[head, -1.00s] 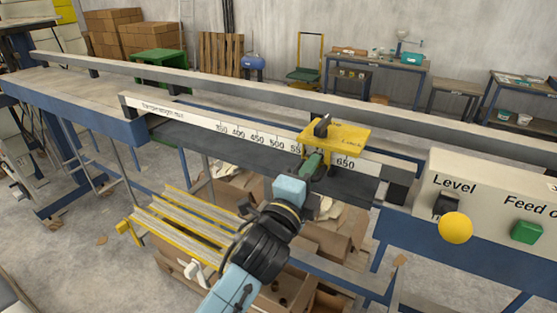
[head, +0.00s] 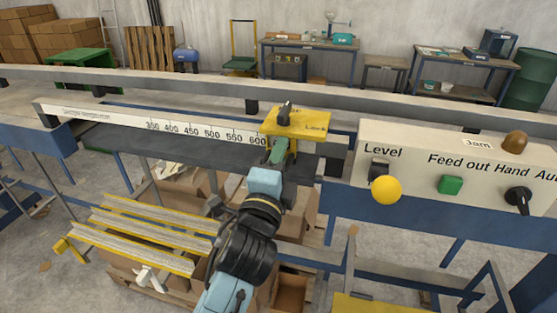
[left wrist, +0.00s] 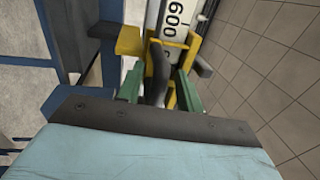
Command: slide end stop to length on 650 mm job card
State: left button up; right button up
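The yellow end stop (head: 305,122), with a black knob on top, sits on the white length scale (head: 190,130). The 600 mark shows just left of it; the 650 mark is hidden behind the stop or my gripper. My left gripper (head: 277,157) is at the front of the stop. In the left wrist view its green fingers (left wrist: 158,88) lie on either side of the stop's dark handle (left wrist: 157,70), and the yellow bracket (left wrist: 187,60) is just beyond. No job card is readable. My right gripper is not in view.
A control panel (head: 450,165) with a yellow button (head: 387,190), a green button (head: 450,185) and knobs stands just right of the stop. A long grey rail (head: 180,88) runs behind the scale. Yellow-edged slats (head: 150,232) and cardboard boxes lie below.

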pick_arm(q)
jog(key=shift+f, duration=0.1)
dwell(0.3)
jog(key=b+v, duration=0.2)
jog(key=v, duration=1.1)
jog(key=shift+s, duration=0.25)
